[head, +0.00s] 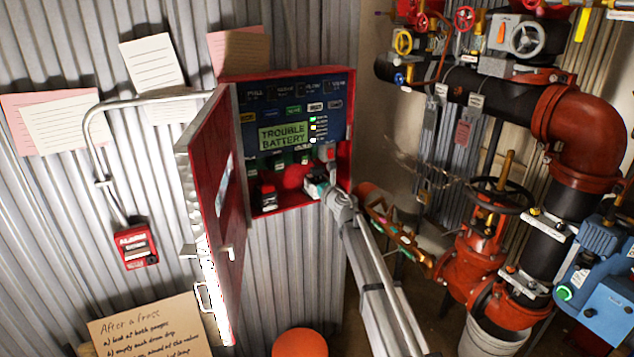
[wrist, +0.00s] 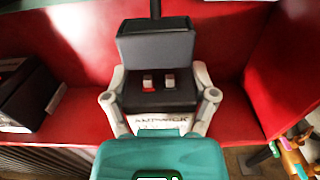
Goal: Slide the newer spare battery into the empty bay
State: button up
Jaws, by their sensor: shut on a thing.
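My gripper (head: 318,187) reaches into the right side of the open red cabinet (head: 348,165). In the wrist view its two pale fingers are shut on the sides of a dark grey battery (wrist: 157,48). The battery has a stepped top, two small terminals, one with red by it, and a white label reading AMPWICK. A dark stem or lead rises from its top. Another dark battery (head: 266,194) stands at the cabinet's left; it also shows in the wrist view (wrist: 25,95). Bare red floor (wrist: 75,115) lies between them. I cannot tell whether the held battery touches the floor.
The red cabinet door (head: 215,190) stands open at the left. A panel display (head: 283,136) reads TROUBLE BATTERY. A red alarm box (head: 136,246) hangs on the corrugated wall. Red and black pipes with valves (head: 480,240) crowd the right. An orange round thing (head: 307,343) is below.

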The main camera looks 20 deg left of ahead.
jog(key=shift+w+a, duration=0.3)
jog(key=o, duration=1.2)
jog(key=v, duration=1.2)
jog(key=shift+s, duration=0.1)
dwell(0.4)
